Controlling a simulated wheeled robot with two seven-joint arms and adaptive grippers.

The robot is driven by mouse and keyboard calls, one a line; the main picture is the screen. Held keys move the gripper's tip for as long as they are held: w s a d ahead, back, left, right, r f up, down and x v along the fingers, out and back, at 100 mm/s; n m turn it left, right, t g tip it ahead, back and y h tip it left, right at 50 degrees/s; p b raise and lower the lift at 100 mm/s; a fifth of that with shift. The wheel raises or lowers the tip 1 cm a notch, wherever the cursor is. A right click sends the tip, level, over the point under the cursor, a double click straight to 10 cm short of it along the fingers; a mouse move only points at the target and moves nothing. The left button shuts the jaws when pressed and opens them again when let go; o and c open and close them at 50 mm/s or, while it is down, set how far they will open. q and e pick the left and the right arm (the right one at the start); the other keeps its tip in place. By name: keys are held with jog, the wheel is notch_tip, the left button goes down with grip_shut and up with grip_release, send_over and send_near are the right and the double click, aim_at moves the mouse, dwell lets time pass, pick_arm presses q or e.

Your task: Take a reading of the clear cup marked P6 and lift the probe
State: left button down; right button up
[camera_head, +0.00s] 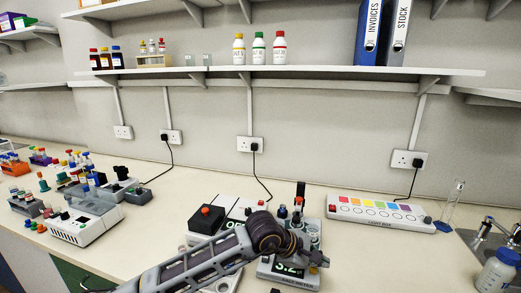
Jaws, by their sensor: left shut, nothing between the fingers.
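My left arm comes in from the lower left, and my left gripper (319,259) is shut and empty over the right side of a meter (285,275). The meter's green digits are partly hidden by my arm, so I cannot read them fully. A dark upright post (301,190) stands behind it, with several small vessels around it. I cannot make out a P6 mark, nor tell which vessel is the clear cup or where the probe is. My right gripper is not in view.
A light box (380,212) with coloured squares lies to the right. A glass cylinder (453,203), a sink tap (487,230) and a blue-capped bottle (497,270) are farther right. A black box with a red knob (206,218) stands left of the meter. Bare bench lies left of it.

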aim_at(316, 271)
pick_arm(q)
jog(key=shift+r, duration=0.45)
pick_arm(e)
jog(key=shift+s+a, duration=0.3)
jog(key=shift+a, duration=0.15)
pick_arm(q)
jog(key=shift+r+p, duration=0.7)
jog(key=shift+r, duration=2.35)
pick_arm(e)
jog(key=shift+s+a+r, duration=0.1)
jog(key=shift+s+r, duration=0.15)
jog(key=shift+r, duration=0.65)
pick_arm(q)
jog(key=shift+p, duration=0.3)
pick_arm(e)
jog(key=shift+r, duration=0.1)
